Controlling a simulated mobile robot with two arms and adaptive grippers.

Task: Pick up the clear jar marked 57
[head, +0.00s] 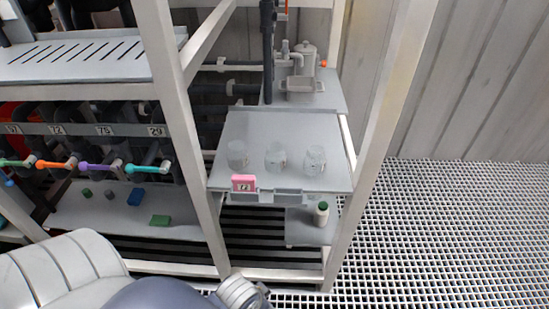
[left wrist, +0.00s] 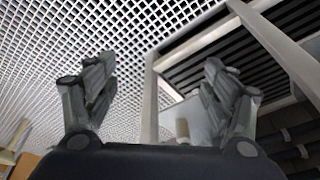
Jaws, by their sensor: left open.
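Three clear jars stand upright in a row on a grey shelf (head: 250,126) in the head view: a left jar (head: 237,155), a middle jar (head: 275,158) and a right jar (head: 315,161). Each seems to carry a small label, too small to read, so I cannot tell which one is marked 57. My left gripper (left wrist: 158,88) is open and empty in the left wrist view, with its two fingers well apart over the floor grating and frame. It is low and apart from the jars, which do not show in that view. My right gripper is not in view.
A pale bottle with a green top (head: 321,213) stands on a lower shelf. Pale uprights (head: 384,120) flank the shelf. Coloured valve handles (head: 150,168) line the left rack. Grated floor (head: 460,220) is clear at right.

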